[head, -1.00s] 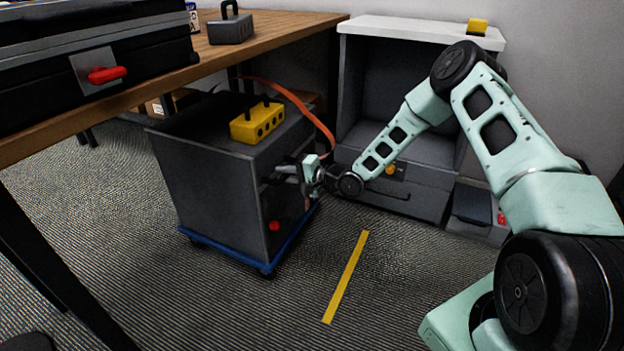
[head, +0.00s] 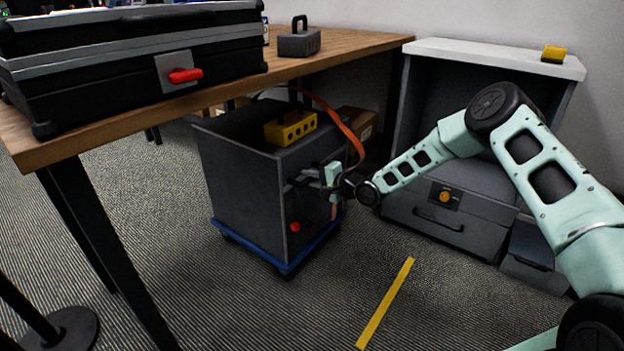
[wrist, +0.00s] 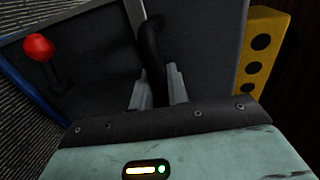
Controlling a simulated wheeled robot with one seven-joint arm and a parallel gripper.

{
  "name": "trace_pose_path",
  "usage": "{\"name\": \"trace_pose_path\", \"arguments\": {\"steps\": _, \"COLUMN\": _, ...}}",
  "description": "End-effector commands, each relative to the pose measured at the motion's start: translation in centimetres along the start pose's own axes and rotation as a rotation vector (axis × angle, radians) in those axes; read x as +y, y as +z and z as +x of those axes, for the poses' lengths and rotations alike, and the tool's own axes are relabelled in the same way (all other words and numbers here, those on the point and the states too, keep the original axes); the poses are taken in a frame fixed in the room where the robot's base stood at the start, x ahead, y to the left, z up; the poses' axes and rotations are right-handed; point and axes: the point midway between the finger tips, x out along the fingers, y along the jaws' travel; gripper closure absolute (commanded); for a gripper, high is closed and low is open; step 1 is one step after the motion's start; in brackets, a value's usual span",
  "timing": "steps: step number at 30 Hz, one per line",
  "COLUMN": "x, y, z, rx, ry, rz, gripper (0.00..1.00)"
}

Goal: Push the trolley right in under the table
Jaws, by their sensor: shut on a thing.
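The trolley (head: 240,185) is a dark grey box on a blue wheeled base. In the head view it stands at the edge of the wooden table (head: 352,46), its back part beneath the tabletop and its front sticking out. My gripper (head: 318,178) is at the trolley's front face. In the wrist view my gripper (wrist: 158,92) is shut on a black handle (wrist: 152,48) on that face. A red knob (wrist: 39,47) is on the same face, low down in the head view. A yellow block with holes (head: 290,128) lies on top of the trolley.
A black case (head: 110,80) and a grey weight-like block (head: 299,43) are on the table. A table leg (head: 110,255) stands left of the trolley. A grey cabinet (head: 500,55) stands to the right. A yellow floor strip (head: 385,303) lies in front. An orange cable (head: 345,130) hangs behind the trolley.

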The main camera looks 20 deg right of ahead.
Motion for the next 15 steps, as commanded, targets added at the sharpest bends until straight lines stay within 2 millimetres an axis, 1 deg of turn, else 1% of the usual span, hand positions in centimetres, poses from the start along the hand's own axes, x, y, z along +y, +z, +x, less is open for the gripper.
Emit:
{"name": "trace_pose_path", "arguments": {"steps": 1, "x": -0.29, "y": 0.02, "z": 0.24, "rx": 0.001, "ry": -0.006, "rz": -0.001, "gripper": 1.0}}
{"name": "trace_pose_path", "arguments": {"steps": 2, "x": -0.3, "y": 0.02, "z": 0.24, "rx": 0.001, "ry": -0.006, "rz": -0.001, "gripper": 0.81}}
{"name": "trace_pose_path", "arguments": {"steps": 3, "x": -0.29, "y": 0.04, "z": 0.24, "rx": 0.001, "ry": -0.006, "rz": -0.001, "gripper": 0.7}}
{"name": "trace_pose_path", "arguments": {"steps": 4, "x": -0.28, "y": 0.05, "z": 0.23, "rx": 0.0, "ry": -0.006, "rz": -0.001, "gripper": 0.64}}
{"name": "trace_pose_path", "arguments": {"steps": 12, "x": -0.2, "y": 0.0, "z": 0.07, "rx": 0.001, "ry": -0.004, "rz": 0.0, "gripper": 0.64}}
{"name": "trace_pose_path", "arguments": {"steps": 15, "x": -0.26, "y": -0.05, "z": -0.47, "rx": 0.001, "ry": -0.003, "rz": 0.0, "gripper": 0.64}}
